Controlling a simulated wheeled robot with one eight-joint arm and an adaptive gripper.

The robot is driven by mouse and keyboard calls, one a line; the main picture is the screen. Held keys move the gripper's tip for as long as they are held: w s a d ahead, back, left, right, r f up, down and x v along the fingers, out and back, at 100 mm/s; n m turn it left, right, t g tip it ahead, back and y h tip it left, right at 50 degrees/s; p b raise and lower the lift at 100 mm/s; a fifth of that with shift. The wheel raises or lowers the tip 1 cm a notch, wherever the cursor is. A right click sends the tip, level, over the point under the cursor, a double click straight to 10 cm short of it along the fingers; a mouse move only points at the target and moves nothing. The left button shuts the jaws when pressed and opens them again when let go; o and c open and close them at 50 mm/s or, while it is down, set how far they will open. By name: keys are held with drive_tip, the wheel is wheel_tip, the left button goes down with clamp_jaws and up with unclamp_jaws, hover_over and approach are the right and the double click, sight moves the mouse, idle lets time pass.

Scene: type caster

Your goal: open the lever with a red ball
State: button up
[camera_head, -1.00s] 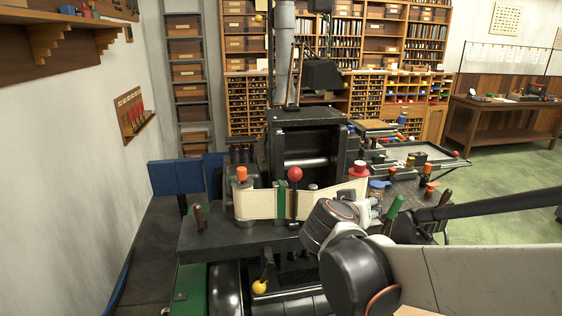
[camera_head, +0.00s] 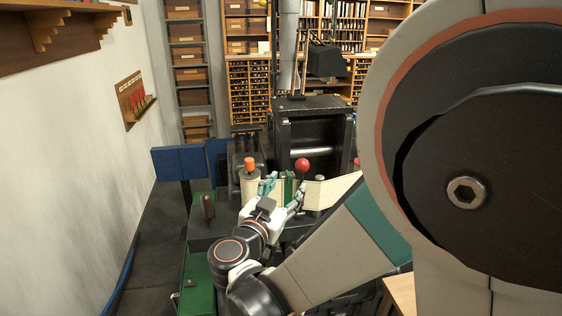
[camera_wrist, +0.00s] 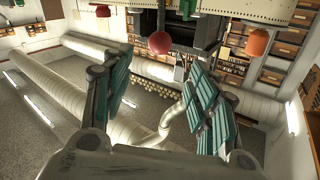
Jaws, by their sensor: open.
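The red ball (camera_head: 303,165) tops a lever at the beige panel of the machine, upright in the head view. In the wrist view, which looks upside down, the red ball (camera_wrist: 160,42) hangs below the panel, near the middle. My gripper (camera_head: 283,190) is open and empty, with green-padded fingers, just in front of the panel and slightly left of and below the ball. In the wrist view my gripper (camera_wrist: 158,65) has its fingers spread on either side of the ball's line. The ball appears beyond the fingertips; contact is not visible. The lever's lower part is hidden.
An orange knob (camera_head: 249,164) stands left of the ball; it also shows in the wrist view (camera_wrist: 256,42). Another red knob (camera_wrist: 103,11) is on the ball's other side. A brown handle (camera_head: 208,208) stands at left. My arm covers the right side.

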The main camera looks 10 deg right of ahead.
drive_tip(key=b+x, duration=0.2)
drive_tip(key=x, duration=1.1)
drive_tip(key=shift+w+d, duration=0.2)
drive_tip(key=shift+w, duration=0.05)
clamp_jaws()
